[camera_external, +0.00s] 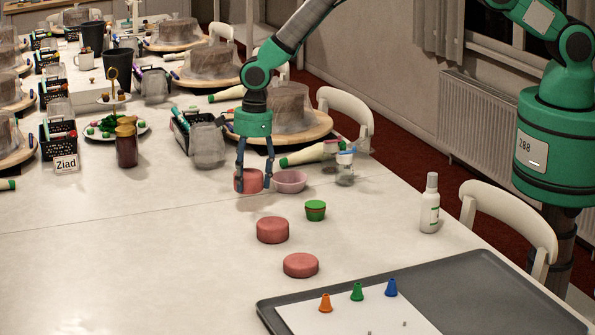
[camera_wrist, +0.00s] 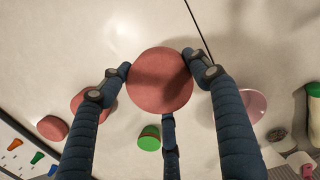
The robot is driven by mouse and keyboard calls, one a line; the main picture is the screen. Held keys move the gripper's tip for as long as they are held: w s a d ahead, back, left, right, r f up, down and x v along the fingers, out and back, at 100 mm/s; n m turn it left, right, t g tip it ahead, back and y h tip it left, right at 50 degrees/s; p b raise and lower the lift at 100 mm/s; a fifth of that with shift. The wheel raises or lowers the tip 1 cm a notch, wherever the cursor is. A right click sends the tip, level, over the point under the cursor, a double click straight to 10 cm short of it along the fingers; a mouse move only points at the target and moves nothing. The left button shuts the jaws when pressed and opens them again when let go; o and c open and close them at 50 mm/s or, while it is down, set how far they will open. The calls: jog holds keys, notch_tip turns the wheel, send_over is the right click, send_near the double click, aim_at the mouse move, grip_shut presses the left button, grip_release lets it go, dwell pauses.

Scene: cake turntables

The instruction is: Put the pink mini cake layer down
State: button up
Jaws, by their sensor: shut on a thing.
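My gripper (camera_external: 254,177) is shut on a round pink mini cake layer (camera_external: 247,181). In the wrist view the layer (camera_wrist: 160,82) lies flat between my fingers, its top facing the camera. It is low over the white table or on it; I cannot tell whether its underside touches. Two similar pink layers stand on the table nearer the external camera, one (camera_external: 272,230) closer to my gripper and one (camera_external: 300,266) by the grey tray. My fingers partly cover the held layer's side in the external view.
A pink bowl (camera_external: 290,182) is just right of my gripper. A dark jar (camera_external: 126,145) stands left. The table left of the loose layers is clear.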

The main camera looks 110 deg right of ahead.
aim_at(250, 209)
jog(key=shift+f, duration=0.65)
jog(key=shift+f, duration=2.1)
jog(key=shift+f, duration=0.1)
jog(key=o, duration=1.2)
jog(key=shift+s+d+r, duration=0.1)
jog(key=shift+s+r, duration=0.1)
jog(key=shift+r, duration=1.85)
jog(key=shift+s+a+r, duration=0.1)
jog(key=shift+s+r, duration=0.1)
jog(key=shift+r, duration=1.8)
jog(key=shift+s+d+r, duration=0.1)
jog(key=shift+s+r, duration=0.1)
jog(key=shift+r, duration=1.85)
